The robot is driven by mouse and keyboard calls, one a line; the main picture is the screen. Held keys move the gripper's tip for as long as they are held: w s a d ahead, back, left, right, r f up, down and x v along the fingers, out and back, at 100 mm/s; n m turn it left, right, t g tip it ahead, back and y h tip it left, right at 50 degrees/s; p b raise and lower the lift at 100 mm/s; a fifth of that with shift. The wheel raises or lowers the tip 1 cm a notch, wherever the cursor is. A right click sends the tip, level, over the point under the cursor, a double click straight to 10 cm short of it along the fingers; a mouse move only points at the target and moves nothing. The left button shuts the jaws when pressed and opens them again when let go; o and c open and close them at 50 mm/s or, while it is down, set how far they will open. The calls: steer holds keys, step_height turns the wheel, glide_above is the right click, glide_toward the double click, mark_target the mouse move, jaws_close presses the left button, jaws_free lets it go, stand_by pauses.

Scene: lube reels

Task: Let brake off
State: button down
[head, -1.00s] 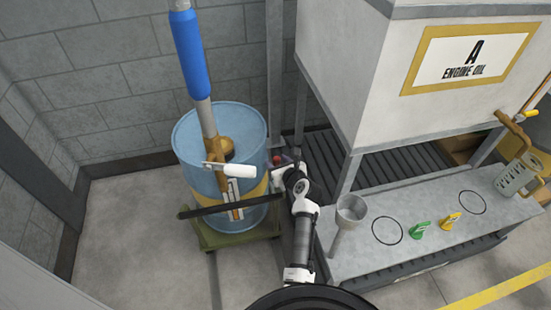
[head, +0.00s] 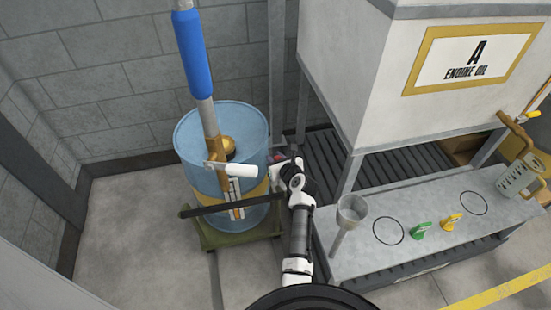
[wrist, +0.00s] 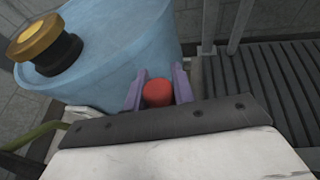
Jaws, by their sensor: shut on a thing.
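A red knob (wrist: 157,93), apparently the brake's grip, sits between the two purple fingers of my gripper (wrist: 158,80) in the wrist view. My gripper is shut on it, close beside the blue drum (wrist: 120,50). The knob's lower part and whatever it is fixed to are hidden by my gripper. In the head view my gripper (head: 280,160) is at the right side of the drum (head: 180,150), above the green wheeled base (head: 215,238). Only a small bit of red shows there.
A pump with a blue sleeve (head: 192,55) and white handle (head: 232,169) stands on the drum. A black bar (head: 215,207) crosses its front. A metal bench (head: 400,255) with a funnel (head: 352,212) is close on my arm's right. Floor at left is clear.

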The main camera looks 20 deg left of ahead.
steer(key=shift+f, duration=0.1)
steer(key=shift+s+d+f+y+b, duration=0.2)
steer(key=shift+s+y+b, duration=0.1)
steer(key=shift+b, duration=0.45)
steer(key=shift+s+d+t+b, duration=0.2)
steer(key=shift+t+b, duration=0.2)
steer(key=shift+b, duration=0.2)
steer(key=shift+s+d+r+t+y+b, duration=0.3)
steer(key=shift+t+y+b, duration=0.2)
steer(key=shift+b, duration=0.4)
steer(key=shift+s+r, duration=0.2)
steer(key=shift+r, duration=0.05)
steer(key=c, duration=1.2)
jaws_free()
steer(key=shift+o, duration=0.2)
